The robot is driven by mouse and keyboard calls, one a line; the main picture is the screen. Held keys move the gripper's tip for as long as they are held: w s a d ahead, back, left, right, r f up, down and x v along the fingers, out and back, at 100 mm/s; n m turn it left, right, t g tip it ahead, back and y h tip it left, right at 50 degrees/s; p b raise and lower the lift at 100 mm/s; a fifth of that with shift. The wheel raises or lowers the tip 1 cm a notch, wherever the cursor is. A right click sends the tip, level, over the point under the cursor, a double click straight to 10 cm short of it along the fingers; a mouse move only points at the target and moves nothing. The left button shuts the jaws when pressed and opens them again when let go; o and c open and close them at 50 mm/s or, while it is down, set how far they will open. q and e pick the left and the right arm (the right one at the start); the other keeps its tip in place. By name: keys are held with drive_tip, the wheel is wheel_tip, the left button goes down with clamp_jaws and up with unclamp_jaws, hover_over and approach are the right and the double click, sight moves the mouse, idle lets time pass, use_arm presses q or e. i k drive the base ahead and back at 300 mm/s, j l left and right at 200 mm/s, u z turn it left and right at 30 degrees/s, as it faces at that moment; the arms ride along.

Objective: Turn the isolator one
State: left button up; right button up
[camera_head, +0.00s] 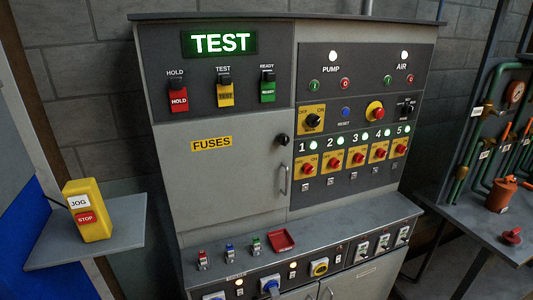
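The grey control cabinet (222,170) stands in the middle of the head view. A row of red rotary knobs on yellow plates, numbered 1 to 5, runs across its right panel. The knob under number 1 (307,169) is the leftmost, with a lit green lamp (313,145) beside its number. Its exact pointing angle is too small to tell. A black rotary switch (312,120) on a yellow OFF/ON plate sits just above it. Neither of my grippers is in view, and nothing covers the knobs.
The cabinet's lower ledge (330,232) juts out in front, with small fuses and a red tray (281,240). A yellow JOG/STOP box (88,210) rests on a left shelf (120,226). A right bench (475,225) holds a red canister (501,194) near green pipes.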

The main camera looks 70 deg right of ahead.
sight(308, 168)
drive_tip(key=z, duration=3.1)
